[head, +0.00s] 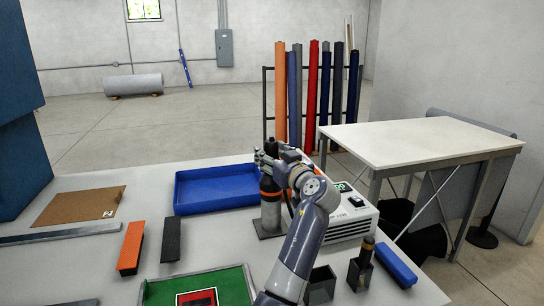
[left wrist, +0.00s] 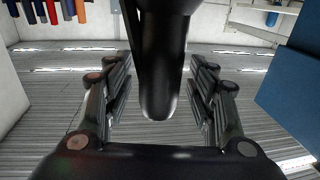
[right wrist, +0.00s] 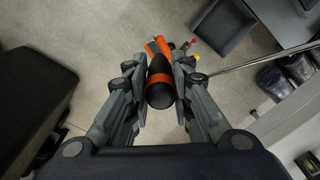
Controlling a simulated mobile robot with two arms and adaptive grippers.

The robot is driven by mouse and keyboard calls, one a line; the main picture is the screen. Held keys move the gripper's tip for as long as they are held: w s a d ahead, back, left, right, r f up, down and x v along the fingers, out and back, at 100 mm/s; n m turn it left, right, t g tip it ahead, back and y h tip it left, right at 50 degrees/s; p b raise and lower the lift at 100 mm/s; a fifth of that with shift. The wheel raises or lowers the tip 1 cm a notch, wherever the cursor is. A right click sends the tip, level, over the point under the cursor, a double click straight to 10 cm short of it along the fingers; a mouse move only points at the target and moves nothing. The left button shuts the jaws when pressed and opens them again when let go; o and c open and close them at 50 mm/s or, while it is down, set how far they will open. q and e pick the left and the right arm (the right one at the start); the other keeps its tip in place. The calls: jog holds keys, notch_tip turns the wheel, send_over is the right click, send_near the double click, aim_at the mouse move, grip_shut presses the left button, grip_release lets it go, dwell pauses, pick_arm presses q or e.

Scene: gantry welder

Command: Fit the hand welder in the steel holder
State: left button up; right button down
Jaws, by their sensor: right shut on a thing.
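In the head view the steel holder (head: 270,220) stands on the bench. A black-and-orange cylindrical tool, apparently the hand welder (head: 270,186), stands upright at it; how deep it sits I cannot tell. My left gripper (head: 262,156) is beside its upper end. In the left wrist view the fingers (left wrist: 160,65) are apart, with a black round-ended cylinder (left wrist: 160,95) between them and gaps on both sides. In the right wrist view my right gripper (right wrist: 158,78) is shut on an orange-and-black tool (right wrist: 160,94). The right gripper is outside the head view.
A blue tray (head: 215,190) lies left of the holder, a white control box (head: 345,218) right of it. Black cups (head: 321,284), a blue block (head: 396,264) and orange (head: 132,247) and black (head: 171,240) blocks are nearby. A white table (head: 420,142) stands behind at right.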

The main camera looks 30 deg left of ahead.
pick_arm(q)
jog(key=shift+d+f, duration=0.15)
jog(key=shift+f, duration=0.15)
jog(key=v, duration=1.2)
jog(key=shift+r, duration=0.25)
